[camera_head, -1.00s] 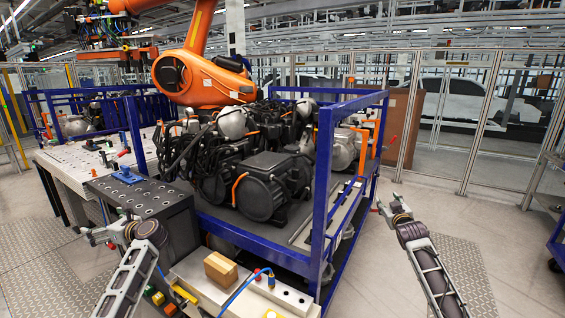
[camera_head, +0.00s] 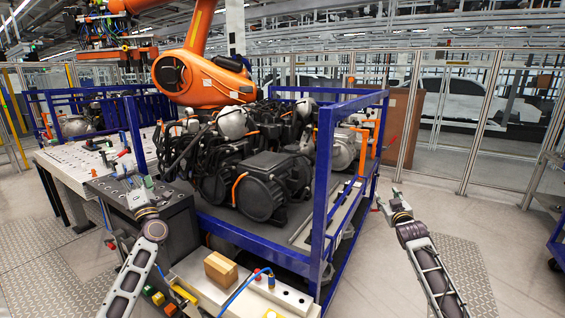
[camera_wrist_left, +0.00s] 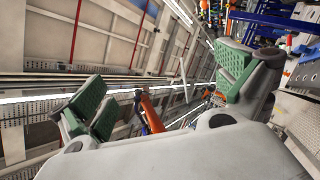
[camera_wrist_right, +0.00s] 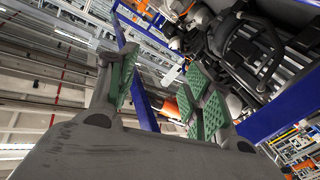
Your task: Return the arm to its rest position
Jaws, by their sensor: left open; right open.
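My left arm comes in from the lower left, and its gripper (camera_head: 124,182) is over the dark perforated table (camera_head: 178,199). In the left wrist view the two green-padded fingers (camera_wrist_left: 165,95) are wide apart with nothing between them. My right gripper (camera_head: 386,203) is to the right of the blue rack, over clear floor. In the right wrist view its green-padded fingers (camera_wrist_right: 162,95) are apart and empty. I cannot tell whether the left gripper touches the table.
A blue-framed rack (camera_head: 325,190) holding dark drive units (camera_head: 265,187) fills the middle. A light bench with a cardboard box (camera_head: 220,268) is in front. A white fixture table (camera_head: 75,165) is at left, an orange robot arm (camera_head: 200,78) behind. Floor at right is open.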

